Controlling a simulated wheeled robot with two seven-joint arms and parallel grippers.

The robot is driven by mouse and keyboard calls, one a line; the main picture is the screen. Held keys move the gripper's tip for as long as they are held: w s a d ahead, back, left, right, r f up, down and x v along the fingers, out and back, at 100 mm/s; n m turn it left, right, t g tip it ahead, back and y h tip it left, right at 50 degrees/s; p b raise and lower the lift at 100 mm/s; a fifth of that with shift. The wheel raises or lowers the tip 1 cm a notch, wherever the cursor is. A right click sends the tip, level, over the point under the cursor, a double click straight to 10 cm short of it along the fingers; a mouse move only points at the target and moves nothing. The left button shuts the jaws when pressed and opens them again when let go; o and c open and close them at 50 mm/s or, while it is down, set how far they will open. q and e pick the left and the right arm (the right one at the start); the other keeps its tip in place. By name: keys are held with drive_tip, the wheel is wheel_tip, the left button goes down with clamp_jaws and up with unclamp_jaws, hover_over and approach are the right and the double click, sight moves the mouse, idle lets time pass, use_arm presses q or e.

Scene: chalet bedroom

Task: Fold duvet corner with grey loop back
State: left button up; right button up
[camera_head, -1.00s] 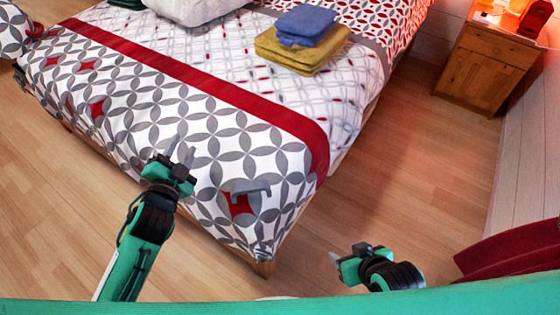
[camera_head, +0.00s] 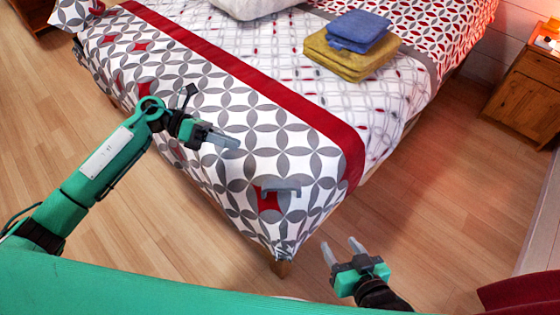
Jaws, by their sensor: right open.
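The duvet (camera_head: 215,92) is white with grey interlocking circles, some red patches and a red band. It lies over the bed, and its near corner (camera_head: 283,245) hangs at the bed's foot. The grey loop (camera_head: 280,190) stands out on the duvet near that corner, beside a red patch. My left gripper (camera_head: 232,141) is over the duvet, left of and above the loop in the picture, apart from it. Its fingers overlap in this view, so their gap is hidden. My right gripper (camera_head: 341,246) is open and empty over the floor, right of the near corner.
Folded yellow towels (camera_head: 350,62) with blue ones (camera_head: 357,31) on top lie on the bed. A wooden nightstand (camera_head: 525,95) stands at the upper right. A wooden bed leg (camera_head: 281,268) shows below the corner. The floor (camera_head: 430,205) right of the bed is clear.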

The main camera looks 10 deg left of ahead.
use_arm(q)
hover_over(281, 176)
drive_tip(key=s, duration=0.1)
drive_tip(key=f, duration=0.4)
drive_tip(key=shift+s, duration=0.2)
drive_tip(key=shift+c, duration=0.5)
drive_tip(key=shift+a, duration=0.1)
clamp_jaws()
idle(0.6)
